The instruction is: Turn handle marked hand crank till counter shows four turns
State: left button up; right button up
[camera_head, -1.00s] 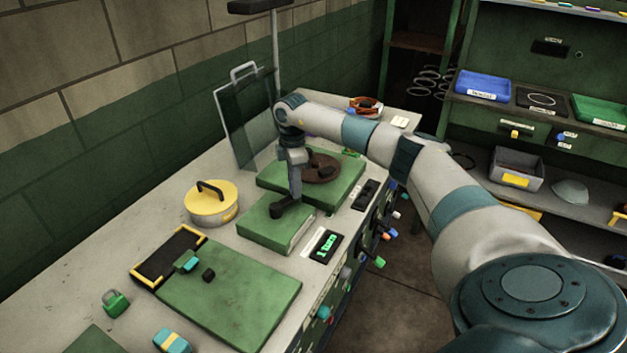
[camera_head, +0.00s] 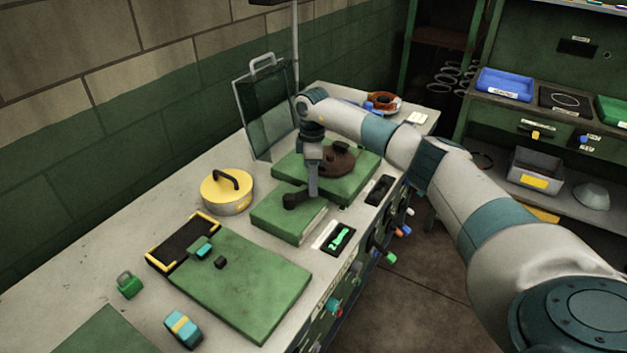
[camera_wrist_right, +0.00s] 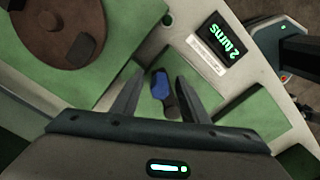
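The crank, a dark arm (camera_head: 293,200), sits on a low green block (camera_head: 282,222) on the bench. In the right wrist view its blue grip (camera_wrist_right: 160,83) shows with a dark end piece. My right gripper (camera_wrist_right: 160,78) is above it, fingers apart on either side of the grip, with gaps seen at both sides. In the head view my right gripper (camera_head: 313,178) points down beside the crank arm. The counter (camera_head: 340,238) stands right of the block; in the right wrist view it (camera_wrist_right: 222,45) reads 2 turns, upside down. No crank marking is legible. My left gripper is out of view.
A brown disc (camera_head: 337,162) with a dark knob sits on another green block just beyond. A yellow lidded pot (camera_head: 227,195) and a clear panel (camera_head: 268,115) stand left. A green plate (camera_head: 240,290) lies in front. Coloured knobs (camera_head: 390,257) line the bench front.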

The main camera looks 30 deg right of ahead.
dwell(0.3)
jog(key=shift+r+b, duration=0.35)
jog(key=shift+r, duration=0.45)
notch_tip(320, 180, up, 16)
jog(key=b, duration=0.4)
jog(key=shift+b, duration=0.3)
jog(key=shift+f, duration=0.1)
dwell(1.6)
